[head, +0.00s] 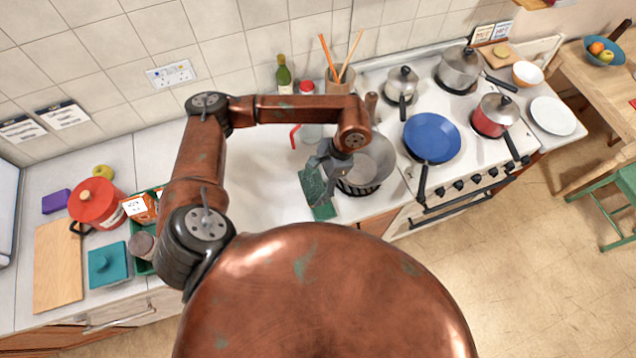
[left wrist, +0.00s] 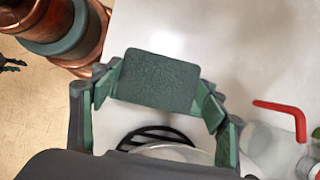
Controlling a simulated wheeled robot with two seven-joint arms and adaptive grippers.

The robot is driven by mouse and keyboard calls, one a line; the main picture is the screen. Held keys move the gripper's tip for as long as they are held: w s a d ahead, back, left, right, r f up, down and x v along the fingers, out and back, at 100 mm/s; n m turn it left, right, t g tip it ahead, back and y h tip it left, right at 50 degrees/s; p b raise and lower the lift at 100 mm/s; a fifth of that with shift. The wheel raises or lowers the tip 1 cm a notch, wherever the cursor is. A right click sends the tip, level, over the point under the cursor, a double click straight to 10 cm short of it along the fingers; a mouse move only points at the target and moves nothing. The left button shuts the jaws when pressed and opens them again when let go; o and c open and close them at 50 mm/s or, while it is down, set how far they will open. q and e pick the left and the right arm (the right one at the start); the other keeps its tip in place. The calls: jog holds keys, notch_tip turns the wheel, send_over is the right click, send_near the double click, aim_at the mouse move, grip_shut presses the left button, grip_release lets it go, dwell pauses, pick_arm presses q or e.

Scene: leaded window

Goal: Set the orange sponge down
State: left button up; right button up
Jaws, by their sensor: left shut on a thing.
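My left gripper (head: 325,188) is shut on a flat, dark green block that looks like a sponge (head: 323,211), beside the steel pan (head: 372,162) on the counter. In the left wrist view the green sponge (left wrist: 157,80) sits between the two green fingers of the left gripper (left wrist: 160,92), over a white surface. I cannot tell whether it touches the counter. I see no orange sponge; the held one looks green. My right gripper is not in view.
A black rack (left wrist: 155,137) is under the pan. A clear vessel with a red handle (left wrist: 280,112) stands near the gripper. A blue frying pan (head: 432,138) is on the stove at right. White counter (head: 265,190) is bare left of the gripper. A purple block (head: 56,201) lies far left.

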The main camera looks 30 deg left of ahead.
aim_at(318, 182)
pick_arm(q)
jog(key=w+f, duration=0.2)
jog(key=shift+w+a+f, duration=0.15)
jog(key=shift+a+f, duration=0.15)
jog(key=shift+f, duration=0.1)
jog(key=shift+w+f, duration=0.15)
jog(key=shift+f, duration=0.05)
jog(key=shift+w+a+f+p, duration=0.1)
jog(key=shift+w+f+p, duration=0.15)
jog(key=shift+p, duration=0.1)
notch_tip(318, 182, down, 3)
jog(key=shift+s+r, duration=0.1)
jog(key=shift+f, duration=0.25)
jog(key=o, duration=1.1)
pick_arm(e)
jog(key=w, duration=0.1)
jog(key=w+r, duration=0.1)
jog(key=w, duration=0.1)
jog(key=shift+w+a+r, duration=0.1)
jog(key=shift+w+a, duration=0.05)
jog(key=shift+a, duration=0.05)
